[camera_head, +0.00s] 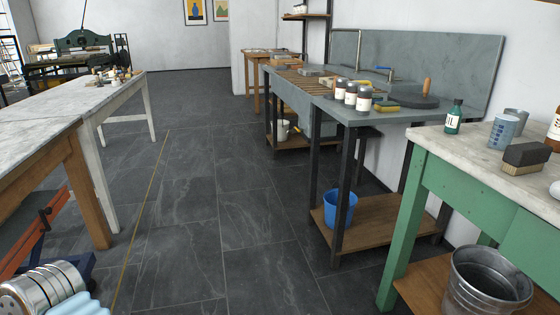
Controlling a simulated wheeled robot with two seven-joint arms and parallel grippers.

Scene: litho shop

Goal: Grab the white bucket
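A small white bucket (283,130) stands on the low wooden shelf under the far part of the grey sink bench, right of the picture's middle and well away from me. It looks upright; its contents are hidden.
A blue bucket (340,209) stands on a nearer low shelf (381,220). A metal bucket (487,283) is under the green table (435,185) at right. A marble-topped table (75,100) lines the left. The dark tiled floor (205,190) between is clear.

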